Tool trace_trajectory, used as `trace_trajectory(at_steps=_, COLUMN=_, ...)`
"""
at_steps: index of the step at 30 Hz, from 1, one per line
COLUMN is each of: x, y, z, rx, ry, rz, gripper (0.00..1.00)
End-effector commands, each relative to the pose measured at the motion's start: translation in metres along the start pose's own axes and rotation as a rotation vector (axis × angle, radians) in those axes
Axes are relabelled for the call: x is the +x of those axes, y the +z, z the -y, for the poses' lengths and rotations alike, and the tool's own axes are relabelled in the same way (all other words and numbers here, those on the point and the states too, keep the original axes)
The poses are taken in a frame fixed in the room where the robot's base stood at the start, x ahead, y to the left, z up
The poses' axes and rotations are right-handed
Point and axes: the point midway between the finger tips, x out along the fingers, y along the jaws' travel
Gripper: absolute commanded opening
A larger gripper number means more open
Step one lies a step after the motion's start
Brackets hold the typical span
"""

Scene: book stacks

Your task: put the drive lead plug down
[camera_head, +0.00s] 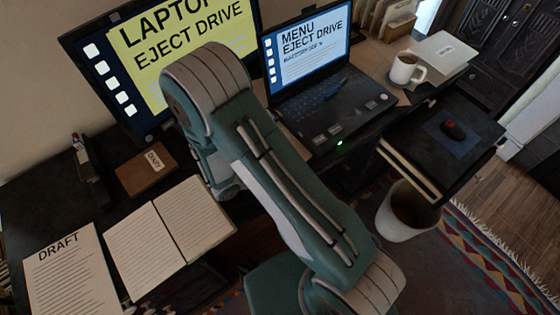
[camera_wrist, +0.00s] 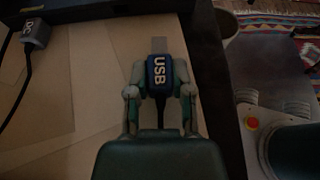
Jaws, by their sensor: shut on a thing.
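The drive lead plug (camera_wrist: 158,72) is a blue block marked USB with a grey metal tip pointing away from me in the wrist view. My gripper (camera_wrist: 160,80) is shut on it, one finger on each side. A dark lead runs back from the plug between the fingers. Tan papers (camera_wrist: 85,90) lie beneath the plug; the height of the gap, if any, cannot be told. In the head view my own arm hides the plug and the fingers.
A grey plug (camera_wrist: 37,32) with a dark cable is at the upper left by a dark edge. The laptop (camera_head: 330,105), open notebook (camera_head: 170,235), diary (camera_head: 147,168) and draft sheet (camera_head: 70,275) occupy the desk. A bin (camera_head: 405,215) stands on the floor at right.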

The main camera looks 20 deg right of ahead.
Motion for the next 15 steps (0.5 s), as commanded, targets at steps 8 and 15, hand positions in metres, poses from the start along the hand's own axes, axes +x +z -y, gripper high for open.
trace_trajectory(at_steps=8, x=0.0007, y=-0.0078, z=-0.0008, rx=-0.001, ry=0.001, rz=0.003, gripper=0.00)
trace_trajectory(at_steps=15, x=0.0014, y=-0.0070, z=-0.0005, rx=0.000, ry=0.001, rz=0.002, gripper=0.64)
